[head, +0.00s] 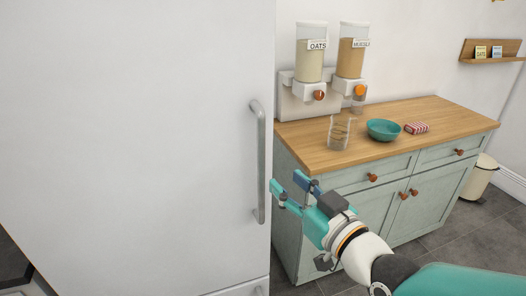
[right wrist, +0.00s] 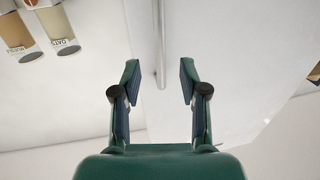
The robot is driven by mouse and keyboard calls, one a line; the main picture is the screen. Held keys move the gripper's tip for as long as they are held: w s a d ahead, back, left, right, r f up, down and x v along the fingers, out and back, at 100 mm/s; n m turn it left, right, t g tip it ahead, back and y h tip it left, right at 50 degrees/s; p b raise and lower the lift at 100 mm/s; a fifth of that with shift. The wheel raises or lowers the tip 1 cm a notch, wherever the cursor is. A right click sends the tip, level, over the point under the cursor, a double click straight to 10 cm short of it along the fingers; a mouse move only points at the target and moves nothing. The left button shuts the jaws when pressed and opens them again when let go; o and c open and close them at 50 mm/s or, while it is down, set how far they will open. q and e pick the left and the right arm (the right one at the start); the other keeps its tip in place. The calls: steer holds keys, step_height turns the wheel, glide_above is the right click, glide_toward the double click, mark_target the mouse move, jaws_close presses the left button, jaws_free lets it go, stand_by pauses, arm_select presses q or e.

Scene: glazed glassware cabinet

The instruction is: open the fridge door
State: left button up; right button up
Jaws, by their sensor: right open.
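The white fridge door (head: 130,130) fills the left of the head view and looks shut. Its grey vertical bar handle (head: 261,165) runs near the door's right edge. My right gripper (head: 287,184) is open and empty, just right of the handle's lower part. In the right wrist view the handle (right wrist: 160,40) comes down from the top, in line with the gap between the open fingers of my right gripper (right wrist: 158,70). I cannot tell whether the bar is between the fingertips or just beyond them. My left gripper is not in view.
A green cabinet (head: 345,175) with a wooden top stands right of the fridge, behind my right arm. On it are a glass (head: 339,133), a teal bowl (head: 383,130), a striped packet (head: 416,128) and dispensers (head: 310,60). A bin (head: 478,180) stands at the far right.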

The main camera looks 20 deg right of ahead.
mark_target(264, 159)
steer(key=p+x, duration=0.2)
steer(key=x, duration=0.8)
steer(key=shift+w+a, duration=0.15)
steer(key=shift+w, duration=0.2)
jaws_close()
